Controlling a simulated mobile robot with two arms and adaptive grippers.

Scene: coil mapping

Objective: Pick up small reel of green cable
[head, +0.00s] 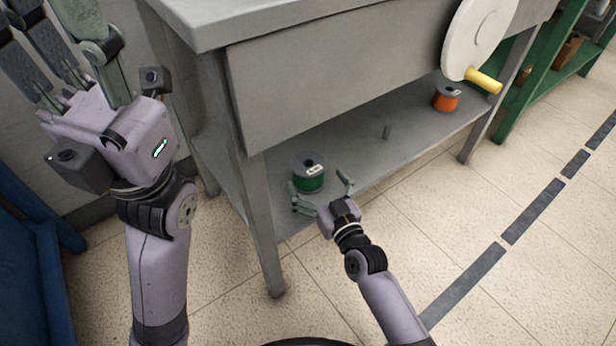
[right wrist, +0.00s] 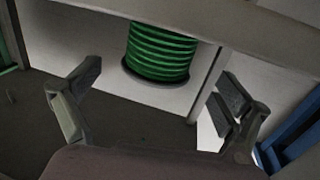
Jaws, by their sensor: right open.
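The small reel of green cable (head: 309,179) stands upright on the lower shelf of the grey workbench, near its left front leg. My right gripper (head: 322,192) is open and empty at the shelf's front edge, just in front of the reel. In the right wrist view the green reel (right wrist: 160,52) is ahead, between and beyond the two spread fingers (right wrist: 160,112), and its upper part is hidden by a grey bench edge. My left gripper (head: 65,50) is raised at the upper left, its fingers spread apart, with nothing seen between them.
The bench leg (head: 262,225) stands close left of my right gripper. A white disc with a yellow handle (head: 484,81) hangs at the bench front.

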